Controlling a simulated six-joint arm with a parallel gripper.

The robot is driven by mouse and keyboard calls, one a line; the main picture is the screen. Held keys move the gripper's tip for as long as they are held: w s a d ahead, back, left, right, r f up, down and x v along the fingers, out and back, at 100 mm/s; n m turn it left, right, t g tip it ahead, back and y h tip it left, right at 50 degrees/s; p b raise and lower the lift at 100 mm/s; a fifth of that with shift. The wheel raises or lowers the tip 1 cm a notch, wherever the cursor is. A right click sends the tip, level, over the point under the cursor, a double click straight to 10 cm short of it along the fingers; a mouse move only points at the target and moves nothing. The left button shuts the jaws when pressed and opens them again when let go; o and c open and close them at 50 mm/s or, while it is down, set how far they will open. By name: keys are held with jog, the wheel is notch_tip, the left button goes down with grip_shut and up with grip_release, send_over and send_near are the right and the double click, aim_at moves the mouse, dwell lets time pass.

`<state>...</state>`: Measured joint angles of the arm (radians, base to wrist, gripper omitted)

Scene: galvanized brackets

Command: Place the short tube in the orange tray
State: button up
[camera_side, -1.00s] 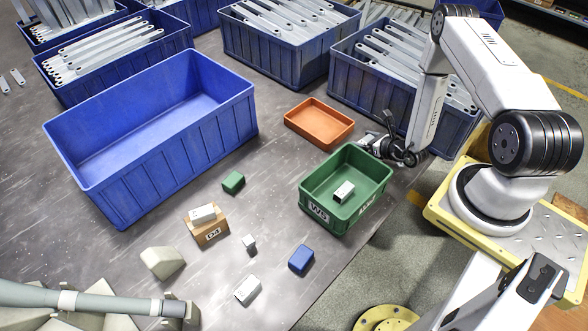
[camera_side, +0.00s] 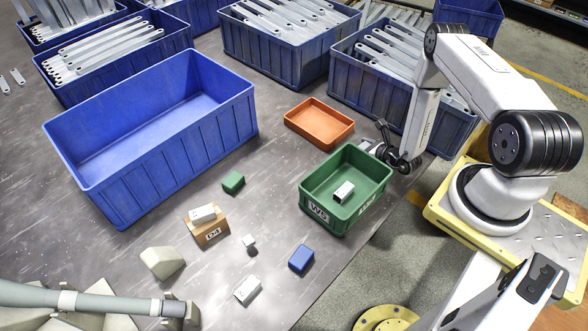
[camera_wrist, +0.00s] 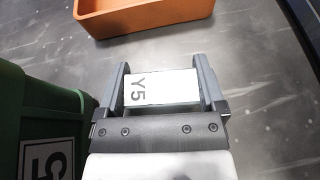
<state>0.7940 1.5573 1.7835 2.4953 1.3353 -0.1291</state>
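The orange tray (camera_side: 319,124) lies empty on the table, behind the green bin. It also shows at the top of the wrist view (camera_wrist: 143,18). My gripper (camera_side: 372,148) is low behind the green bin, to the right of the tray. In the wrist view my gripper (camera_wrist: 161,82) has its fingers at both ends of a pale piece (camera_wrist: 165,88) marked "Y5" and appears shut on it. Its tube shape cannot be made out.
The green bin (camera_side: 316,212) holds a small labelled block (camera_side: 344,191). Its wall stands close left of my gripper in the wrist view. A large blue bin (camera_side: 190,160) is empty. A green block (camera_side: 233,182), a blue block (camera_side: 301,259) and several small pieces lie forward.

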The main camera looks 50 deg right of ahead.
aim_at(362, 147)
jog(key=shift+o, duration=0.4)
jog(key=shift+s, duration=0.1)
jog(key=shift+v, duration=0.9)
jog(key=v, duration=0.3)
jog(key=shift+s+r, duration=0.1)
jog(key=shift+r, duration=0.1)
notch_tip(362, 147, up, 4)
jog(key=shift+r, duration=1.35)
